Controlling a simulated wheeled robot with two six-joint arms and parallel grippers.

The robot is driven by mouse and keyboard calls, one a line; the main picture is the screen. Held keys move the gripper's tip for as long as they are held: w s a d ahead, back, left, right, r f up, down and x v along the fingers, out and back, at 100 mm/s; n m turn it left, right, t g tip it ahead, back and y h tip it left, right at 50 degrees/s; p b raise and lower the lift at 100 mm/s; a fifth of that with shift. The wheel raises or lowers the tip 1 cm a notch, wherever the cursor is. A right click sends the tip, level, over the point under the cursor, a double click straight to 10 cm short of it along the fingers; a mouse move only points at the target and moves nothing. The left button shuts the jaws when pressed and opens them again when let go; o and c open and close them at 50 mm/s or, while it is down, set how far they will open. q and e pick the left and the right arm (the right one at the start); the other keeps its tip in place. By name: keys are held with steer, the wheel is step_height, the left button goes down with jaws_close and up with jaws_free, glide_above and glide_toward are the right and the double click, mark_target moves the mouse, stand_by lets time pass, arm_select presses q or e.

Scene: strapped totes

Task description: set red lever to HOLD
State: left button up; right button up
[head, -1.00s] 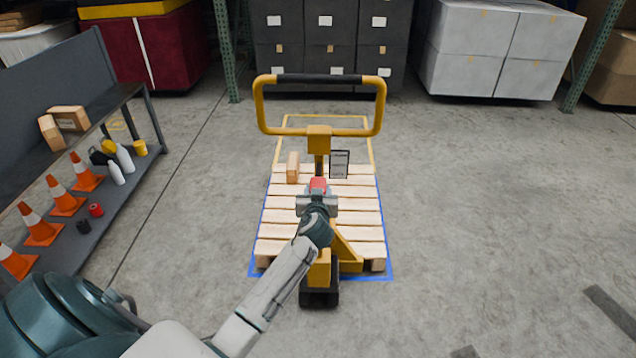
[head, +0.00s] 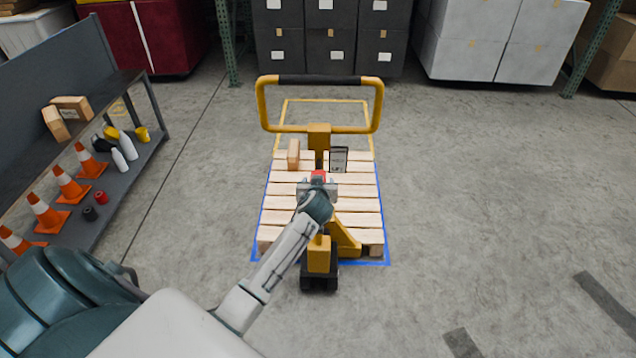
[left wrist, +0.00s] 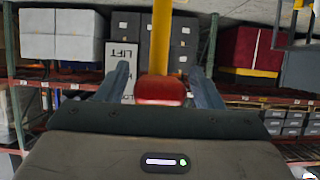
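The red lever (head: 318,176) sits on the yellow pallet jack's post, below the hoop handle (head: 262,108). In the left wrist view the red lever (left wrist: 161,90) shows as a rounded red end in front of the yellow post (left wrist: 160,40). My left gripper (head: 317,187) is at the lever. In the left wrist view its two fingers (left wrist: 162,88) stand on either side of the lever, with visible gaps, so it looks open. A small placard (head: 339,159) stands beside the post; "LIFT" is readable on it in the wrist view (left wrist: 122,56). My right gripper is not in view.
A wooden pallet (head: 285,202) lies under the jack inside blue floor tape. A small carton (head: 293,155) sits on it. A shelf bench (head: 120,185) with cones and bottles stands left. Dark stacked boxes (head: 328,40) stand behind.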

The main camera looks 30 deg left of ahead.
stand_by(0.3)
arm_select(q)
steer(key=b+v, duration=0.2)
steer(key=v, duration=0.8)
steer(key=shift+s+d+b, duration=0.3)
steer(key=shift+b, duration=0.05)
steer(key=shift+r, duration=0.1)
